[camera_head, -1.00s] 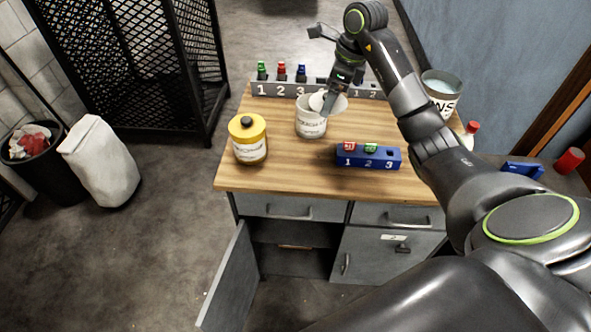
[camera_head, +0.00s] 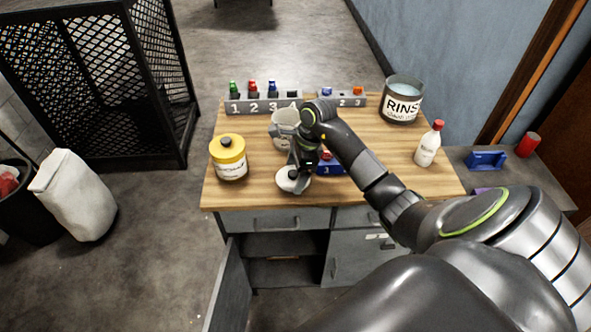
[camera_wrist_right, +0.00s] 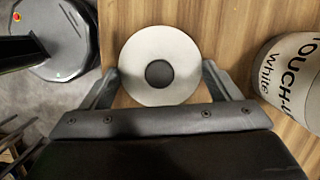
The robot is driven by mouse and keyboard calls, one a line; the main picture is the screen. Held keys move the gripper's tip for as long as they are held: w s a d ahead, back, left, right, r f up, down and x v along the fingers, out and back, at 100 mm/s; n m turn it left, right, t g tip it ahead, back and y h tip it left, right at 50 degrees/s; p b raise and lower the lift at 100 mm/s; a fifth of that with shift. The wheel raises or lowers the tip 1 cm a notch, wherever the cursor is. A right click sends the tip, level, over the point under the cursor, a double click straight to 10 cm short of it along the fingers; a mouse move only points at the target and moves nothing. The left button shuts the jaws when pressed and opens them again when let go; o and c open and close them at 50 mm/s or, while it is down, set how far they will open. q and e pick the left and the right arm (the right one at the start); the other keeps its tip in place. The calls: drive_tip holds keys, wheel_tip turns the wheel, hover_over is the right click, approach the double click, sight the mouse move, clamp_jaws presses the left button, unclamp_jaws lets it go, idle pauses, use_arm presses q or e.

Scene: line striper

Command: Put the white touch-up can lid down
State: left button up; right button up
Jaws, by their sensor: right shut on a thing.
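The white touch-up can lid (camera_head: 292,183) is a pale disc with a dark round knob. It is at the front of the wooden bench, and it fills the middle of the right wrist view (camera_wrist_right: 135,72). My right gripper (camera_head: 297,172) is shut on it, with a finger (camera_wrist_right: 212,78) on either side. I cannot tell whether the lid touches the bench top. The open white touch-up can (camera_head: 284,124) stands behind the lid, partly hidden by my arm; its label shows in the right wrist view (camera_wrist_right: 290,75). My left gripper is out of view.
A yellow jar (camera_head: 229,158) stands to the left of the lid. A blue numbered holder (camera_head: 328,169) is close on the right, partly covered by my arm. Grey numbered racks (camera_head: 262,106), a rinse can (camera_head: 402,100) and a white bottle (camera_head: 428,148) stand farther off.

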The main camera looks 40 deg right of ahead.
drive_tip(key=shift+f, duration=0.25)
drive_tip(key=shift+f+b, duration=0.2)
drive_tip(key=shift+b, duration=0.15)
drive_tip(key=o, duration=0.9)
drive_tip(key=shift+r, duration=0.1)
drive_tip(key=shift+c, duration=0.2)
drive_tip(key=shift+r+p, duration=0.1)
drive_tip(key=shift+p, duration=0.2)
drive_tip(key=shift+d+r, duration=0.1)
drive_tip(key=shift+r, duration=0.1)
drive_tip(key=b+v, duration=0.3)
drive_tip(key=v, duration=0.8)
drive_tip(key=shift+r, duration=0.35)
drive_tip(key=shift+s, duration=0.1)
